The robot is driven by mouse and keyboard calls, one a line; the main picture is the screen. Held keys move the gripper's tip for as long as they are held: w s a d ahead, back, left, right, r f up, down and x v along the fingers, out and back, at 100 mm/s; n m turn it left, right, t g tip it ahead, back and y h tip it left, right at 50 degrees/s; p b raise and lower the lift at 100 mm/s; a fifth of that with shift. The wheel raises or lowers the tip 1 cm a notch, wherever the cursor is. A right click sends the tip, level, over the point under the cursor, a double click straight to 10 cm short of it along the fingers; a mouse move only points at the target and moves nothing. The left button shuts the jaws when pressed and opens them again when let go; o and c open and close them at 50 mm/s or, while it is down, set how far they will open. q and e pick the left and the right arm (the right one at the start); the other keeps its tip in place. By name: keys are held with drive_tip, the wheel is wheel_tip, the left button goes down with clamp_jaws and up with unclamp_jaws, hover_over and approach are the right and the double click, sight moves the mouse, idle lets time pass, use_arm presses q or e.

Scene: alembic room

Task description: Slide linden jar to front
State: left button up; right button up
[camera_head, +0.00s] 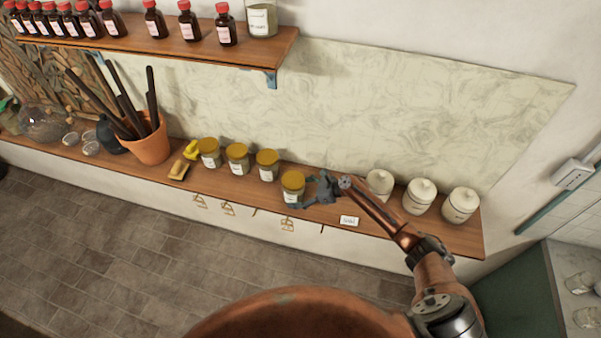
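Several glass jars with mustard-yellow lids stand upright on the long wooden shelf (345,212). Their labels are too small to read, so I cannot tell which is the linden jar. The rightmost yellow-lidded jar (292,187) stands nearest the shelf's front edge. The others are a left jar (209,153), a middle jar (237,158) and a third jar (267,165). My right gripper (312,190) is low over the shelf, just right of the rightmost jar. I cannot tell whether it touches the jar or how far its fingers are open. My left gripper is out of view.
A small white card (349,221) is at the shelf's front edge. An upper shelf (200,45) holds red-capped bottles.

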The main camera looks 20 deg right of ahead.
drive_tip(key=shift+d+r, duration=0.15)
drive_tip(key=shift+d, duration=0.05)
drive_tip(key=v, duration=1.1)
drive_tip(key=shift+s+d+r, duration=0.1)
drive_tip(key=shift+s+d, duration=0.1)
drive_tip(key=shift+s, duration=0.1)
